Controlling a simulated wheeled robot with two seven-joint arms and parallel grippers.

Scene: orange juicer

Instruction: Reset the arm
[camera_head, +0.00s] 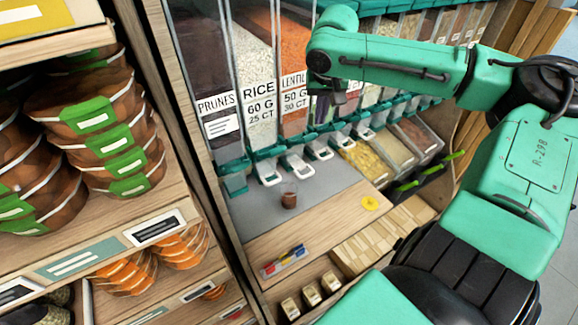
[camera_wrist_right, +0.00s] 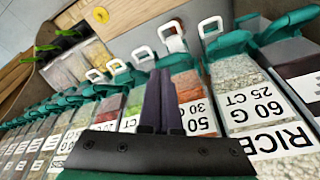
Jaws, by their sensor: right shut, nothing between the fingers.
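My green right arm (camera_head: 400,60) comes in from the right in the head view and reaches over to the front of the bulk dispensers. My right gripper (camera_head: 322,108) hangs, small and dark, in front of the lentil dispenser (camera_head: 294,60). In the right wrist view its two dark fingers (camera_wrist_right: 158,98) lie together, shut and empty, over the dispenser fronts. I cannot tell whether they touch a dispenser. My left gripper is in neither view.
A rice dispenser (camera_head: 256,80) and a prunes dispenser (camera_head: 205,100) stand to the left. A small brown cup (camera_head: 289,200) and a yellow item (camera_head: 370,203) rest on the counter below. A shelf with packed brown bags (camera_head: 110,130) stands at the left.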

